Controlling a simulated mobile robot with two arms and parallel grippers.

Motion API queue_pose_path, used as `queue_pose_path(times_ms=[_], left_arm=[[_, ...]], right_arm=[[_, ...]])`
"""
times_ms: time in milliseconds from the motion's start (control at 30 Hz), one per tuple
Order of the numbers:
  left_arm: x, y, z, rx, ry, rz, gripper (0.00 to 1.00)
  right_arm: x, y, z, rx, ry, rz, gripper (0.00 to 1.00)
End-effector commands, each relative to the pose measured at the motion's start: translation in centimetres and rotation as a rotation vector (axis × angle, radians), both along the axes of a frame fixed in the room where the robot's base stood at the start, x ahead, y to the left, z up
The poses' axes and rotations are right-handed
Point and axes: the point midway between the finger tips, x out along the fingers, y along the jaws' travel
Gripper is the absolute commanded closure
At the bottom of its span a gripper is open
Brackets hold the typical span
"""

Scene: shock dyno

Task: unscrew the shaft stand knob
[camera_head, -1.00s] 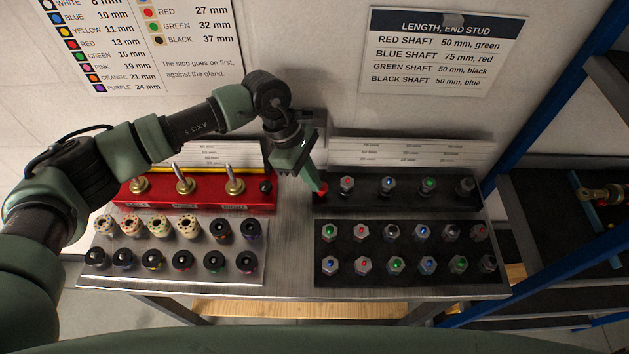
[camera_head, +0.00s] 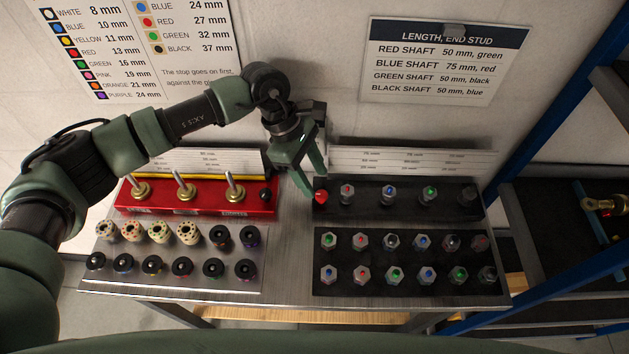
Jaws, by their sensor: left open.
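My left gripper (camera_head: 315,193) is open, pointing down over the left end of the upper black rack (camera_head: 408,207). Its two fingers are apart. A red knob (camera_head: 320,197) on a dark base sits at that end, at the fingertips; I cannot tell whether they touch it. The red stand (camera_head: 205,208) at left holds three upright shafts (camera_head: 184,186) in brass-coloured fittings. A dark knob (camera_head: 265,195) is at its right end, left of my gripper. I cannot tell from the picture which knob is the shaft stand's. My right gripper is not in view.
A grey tray (camera_head: 170,285) with two rows of round parts lies at front left. A lower black rack (camera_head: 405,257) with coloured hex parts lies at front right. White label boards (camera_head: 415,160) stand behind. A blue shelf frame (camera_head: 545,115) is at right.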

Motion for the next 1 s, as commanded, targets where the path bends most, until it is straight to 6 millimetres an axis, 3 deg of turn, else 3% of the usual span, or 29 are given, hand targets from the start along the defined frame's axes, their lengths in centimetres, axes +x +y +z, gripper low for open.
queue_pose_path(times_ms=[700, 1000], left_arm=[[0.7, 1.9, 5.0, 0.001, 0.002, -0.001, 0.52], [0.7, 2.0, 5.4, 0.001, 0.003, -0.002, 0.52]], right_arm=[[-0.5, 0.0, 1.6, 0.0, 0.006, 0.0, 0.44], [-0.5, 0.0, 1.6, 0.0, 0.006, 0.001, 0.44]])
